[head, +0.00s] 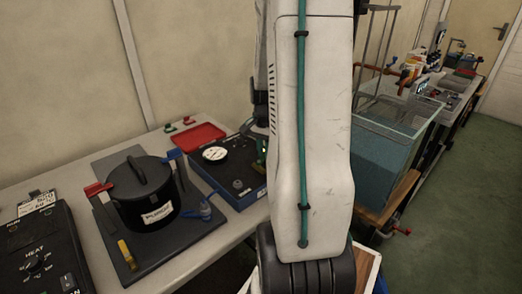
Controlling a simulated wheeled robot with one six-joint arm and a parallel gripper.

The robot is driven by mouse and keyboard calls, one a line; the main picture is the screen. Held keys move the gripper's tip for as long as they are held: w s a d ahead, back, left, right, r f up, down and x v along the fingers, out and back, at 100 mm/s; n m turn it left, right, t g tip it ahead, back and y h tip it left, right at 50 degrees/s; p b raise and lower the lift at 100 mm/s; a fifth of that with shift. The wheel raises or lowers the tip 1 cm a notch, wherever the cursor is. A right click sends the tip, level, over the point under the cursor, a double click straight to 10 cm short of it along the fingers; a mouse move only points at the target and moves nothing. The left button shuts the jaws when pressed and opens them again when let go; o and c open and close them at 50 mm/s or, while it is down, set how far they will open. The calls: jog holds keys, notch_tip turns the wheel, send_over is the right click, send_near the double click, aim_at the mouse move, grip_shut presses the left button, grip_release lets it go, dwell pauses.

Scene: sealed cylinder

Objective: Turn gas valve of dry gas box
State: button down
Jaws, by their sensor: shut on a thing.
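The dry gas box (236,187) is a blue case with a black top, standing on the table left of my arm. A round white gauge (215,154) and a small knob (238,184) show on its top. My gripper (262,152) is at the right back part of the box top, mostly hidden behind my own white arm. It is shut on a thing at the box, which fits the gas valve. The valve itself and the fingertips' contact with it are hidden.
A black lidded cylinder (147,212) with red, blue and yellow clamps stands on a dark board left of the box. A heater unit (40,262) is at the far left, a red tray (199,137) behind. A water tank (385,158) stands right of my arm.

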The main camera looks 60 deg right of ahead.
jog(key=shift+s+m, duration=0.35)
jog(key=shift+m, duration=0.7)
jog(key=shift+s+m, duration=0.3)
jog(key=shift+m, duration=0.75)
jog(key=c, duration=1.4)
grip_release()
jog(key=shift+c, duration=0.2)
notch_tip(320, 180, up, 8)
jog(key=shift+a+f, duration=0.1)
